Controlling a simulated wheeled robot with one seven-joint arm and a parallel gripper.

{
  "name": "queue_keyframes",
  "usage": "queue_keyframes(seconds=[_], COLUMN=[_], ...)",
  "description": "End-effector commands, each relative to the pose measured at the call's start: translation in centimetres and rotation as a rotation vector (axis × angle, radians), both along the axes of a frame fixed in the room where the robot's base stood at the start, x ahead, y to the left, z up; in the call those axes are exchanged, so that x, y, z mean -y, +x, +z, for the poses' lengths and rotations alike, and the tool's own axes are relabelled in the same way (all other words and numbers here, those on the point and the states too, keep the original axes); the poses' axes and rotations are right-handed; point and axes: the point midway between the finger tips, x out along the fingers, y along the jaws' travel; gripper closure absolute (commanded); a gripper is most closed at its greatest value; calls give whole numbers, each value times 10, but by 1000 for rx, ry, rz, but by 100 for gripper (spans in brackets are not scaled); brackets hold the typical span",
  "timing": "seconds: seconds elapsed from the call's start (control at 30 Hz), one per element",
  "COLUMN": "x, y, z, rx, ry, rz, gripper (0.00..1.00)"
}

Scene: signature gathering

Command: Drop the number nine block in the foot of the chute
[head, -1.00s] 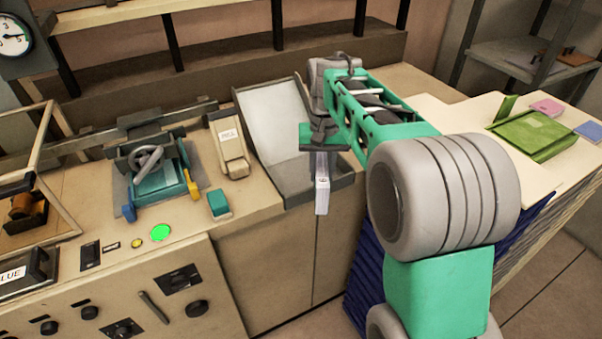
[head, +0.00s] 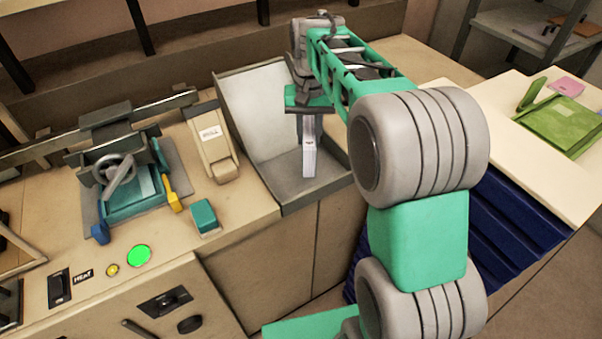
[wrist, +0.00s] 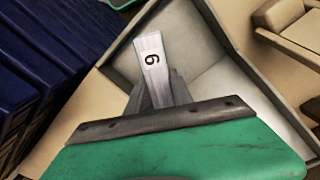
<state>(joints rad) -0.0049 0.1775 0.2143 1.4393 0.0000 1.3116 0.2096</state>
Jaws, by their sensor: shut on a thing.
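My gripper (head: 309,112) is shut on a pale narrow block (head: 309,150), which hangs down from it. In the wrist view the block (wrist: 152,62) carries a dark digit that reads as a nine or a six, depending on which way up it is. The grey metal chute (head: 247,108) slopes down to a flat foot (head: 302,192) with a low rim. In the head view the block is over the foot; I cannot tell whether it touches the floor of it. The fingertips are mostly hidden in both views.
Left of the chute stand a beige lever device (head: 213,150), a small teal-topped block (head: 204,218) and a teal machine with a wheel (head: 125,185). Dark blue stacked items (head: 510,225) lie to the right, below a cream top with a green tray (head: 563,128).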

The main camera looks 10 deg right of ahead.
Motion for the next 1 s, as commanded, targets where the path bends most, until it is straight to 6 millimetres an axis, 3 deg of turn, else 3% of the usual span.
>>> queue_keyframes(seconds=[0.03,0.2,0.5,0.53,0.8,1.0], x=[0,1,2,3,2,2], y=[0,0,0,0,0,0], z=[-15,-34,-34,-34,-35,-36], rx=[0,0,1,1,0,-2], ry=[0,0,0,0,0,0], rz=[1,-1,-5,-5,-5,-5], gripper=[100,100,100,70,48,48])
